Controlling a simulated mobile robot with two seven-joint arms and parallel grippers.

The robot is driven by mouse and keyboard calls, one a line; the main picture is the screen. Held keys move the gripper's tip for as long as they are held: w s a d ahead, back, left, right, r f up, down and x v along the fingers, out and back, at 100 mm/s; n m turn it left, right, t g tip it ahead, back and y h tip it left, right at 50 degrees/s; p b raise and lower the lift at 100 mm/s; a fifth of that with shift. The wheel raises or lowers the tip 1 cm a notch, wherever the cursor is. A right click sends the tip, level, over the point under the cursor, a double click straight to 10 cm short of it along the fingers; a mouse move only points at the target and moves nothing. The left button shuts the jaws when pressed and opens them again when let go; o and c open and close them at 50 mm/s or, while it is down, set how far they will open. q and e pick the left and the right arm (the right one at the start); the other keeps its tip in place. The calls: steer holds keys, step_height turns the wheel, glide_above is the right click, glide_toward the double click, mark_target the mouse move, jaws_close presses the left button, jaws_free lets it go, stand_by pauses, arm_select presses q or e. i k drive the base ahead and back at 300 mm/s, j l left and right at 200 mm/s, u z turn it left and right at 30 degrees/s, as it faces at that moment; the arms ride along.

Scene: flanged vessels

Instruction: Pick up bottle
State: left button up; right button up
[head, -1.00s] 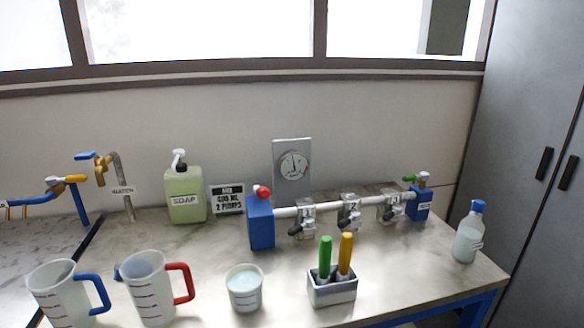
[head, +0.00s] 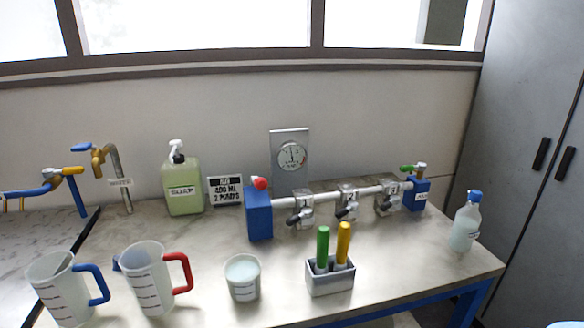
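A clear bottle with a blue cap (head: 465,226) stands upright near the right end of the counter. A green soap bottle (head: 183,187) with a white pump top and a "SOAP" label stands upright at the back left. The frames do not show which bottle the task means. Neither of my grippers is in the head view.
On the counter (head: 395,262) stand a blue-handled jug (head: 58,290), a red-handled jug (head: 147,280), a small cup (head: 242,278) and a grey holder (head: 330,278) with green and yellow handles. A valved pipe (head: 330,198) runs behind. Grey cabinets (head: 530,130) stand at right.

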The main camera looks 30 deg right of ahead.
mark_target(464, 232)
steer(key=z, duration=2)
steer(key=l+u, duration=0.1)
steer(key=u, duration=1.05)
steer(key=i+l+u, duration=0.1)
steer(key=l+u, duration=1)
steer(key=l, duration=0.15)
steer(key=k+l+u, duration=0.2)
steer(key=l, duration=0.15)
steer(key=k+l, duration=0.1)
steer(key=l, duration=0.35)
steer(key=k+l+u, duration=0.15)
steer(key=l, duration=0.3)
steer(key=i, duration=0.05)
